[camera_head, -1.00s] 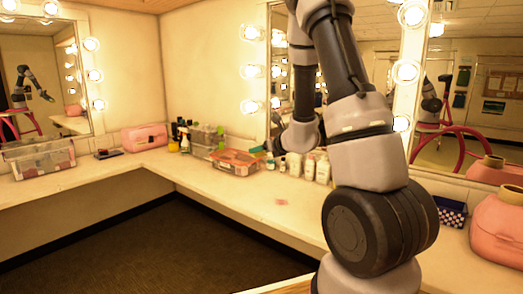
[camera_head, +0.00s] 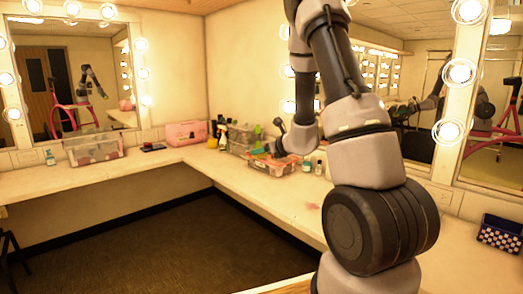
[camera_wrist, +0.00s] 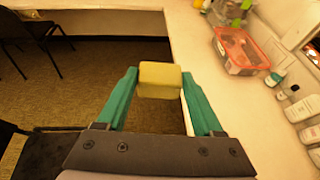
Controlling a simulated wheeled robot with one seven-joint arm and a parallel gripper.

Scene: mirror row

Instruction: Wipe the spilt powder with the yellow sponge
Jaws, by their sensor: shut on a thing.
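My gripper (camera_wrist: 160,82) is shut on the yellow sponge (camera_wrist: 160,74), which sits between the two green fingertips in the wrist view. Below the sponge in that view are the dark floor and the front edge of the counter. The spilt powder is a small pinkish patch (camera_head: 312,206) on the right-hand counter (camera_head: 270,198) in the head view, left of my arm. The powder does not show clearly in the wrist view. In the head view my arm hides the sponge.
A clear box with a red lid (camera_wrist: 240,50) and several bottles (camera_wrist: 295,103) stand along the back of the counter. A pink case (camera_head: 186,133), a clear bin (camera_head: 94,148) and a checked box (camera_head: 500,232) also stand there. Mirrors with bulbs line the walls. The counter's front strip is clear.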

